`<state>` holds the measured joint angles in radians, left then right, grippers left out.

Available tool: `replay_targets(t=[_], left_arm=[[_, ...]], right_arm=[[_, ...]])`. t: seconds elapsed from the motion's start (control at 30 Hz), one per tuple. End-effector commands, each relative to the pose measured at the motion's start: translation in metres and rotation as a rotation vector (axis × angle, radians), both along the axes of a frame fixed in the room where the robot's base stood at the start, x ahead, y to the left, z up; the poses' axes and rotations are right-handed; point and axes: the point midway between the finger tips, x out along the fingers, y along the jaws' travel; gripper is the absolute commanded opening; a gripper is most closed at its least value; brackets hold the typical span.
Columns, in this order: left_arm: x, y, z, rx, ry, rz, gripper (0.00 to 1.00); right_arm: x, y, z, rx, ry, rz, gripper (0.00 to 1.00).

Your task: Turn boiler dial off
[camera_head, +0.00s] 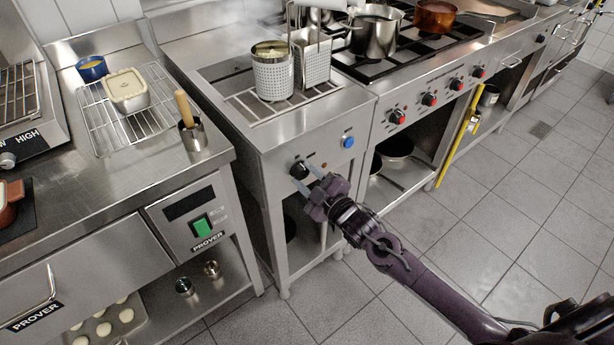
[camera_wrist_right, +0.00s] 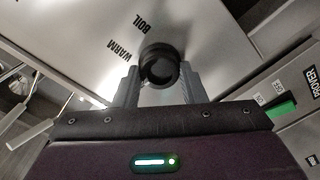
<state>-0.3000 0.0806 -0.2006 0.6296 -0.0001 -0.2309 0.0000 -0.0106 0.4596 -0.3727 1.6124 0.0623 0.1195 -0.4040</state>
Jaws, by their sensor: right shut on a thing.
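The boiler (camera_head: 262,125) is a steel unit in the middle of the head view, with perforated baskets on its top. Its black dial (camera_head: 299,169) is on the front panel. In the right wrist view the dial (camera_wrist_right: 159,68) sits between the two grey fingers, next to the words WARM and BOIL. My right gripper (camera_head: 312,180) is shut on the dial, with a finger on each side of it. The dial's pointer mark cannot be made out. My left gripper is not in view.
A blue button (camera_head: 347,142) is right of the dial on the same panel. A stove with red knobs (camera_head: 429,99) and pots stands to the right. A prover with a green switch (camera_head: 202,226) is at the left. The tiled floor (camera_head: 480,210) at right is clear.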

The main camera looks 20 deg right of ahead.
Motion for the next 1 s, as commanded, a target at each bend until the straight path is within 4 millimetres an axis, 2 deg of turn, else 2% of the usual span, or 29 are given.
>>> replay_targets(t=[0.3, 0.87, 0.9, 1.0], left_arm=[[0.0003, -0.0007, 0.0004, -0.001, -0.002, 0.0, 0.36], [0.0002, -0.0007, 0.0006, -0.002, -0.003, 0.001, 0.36], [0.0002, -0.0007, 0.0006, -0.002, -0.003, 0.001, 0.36], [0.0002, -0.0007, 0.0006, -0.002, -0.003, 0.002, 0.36]], right_arm=[[-0.0001, 0.0006, -0.0004, -0.126, -0.046, 0.001, 0.15], [-0.0002, 0.0005, -0.0005, -0.155, -0.056, 0.001, 0.15], [-0.0002, 0.0005, -0.0005, -0.155, -0.056, 0.001, 0.4], [-0.0002, 0.0004, -0.0005, -0.155, -0.056, 0.001, 0.53]])
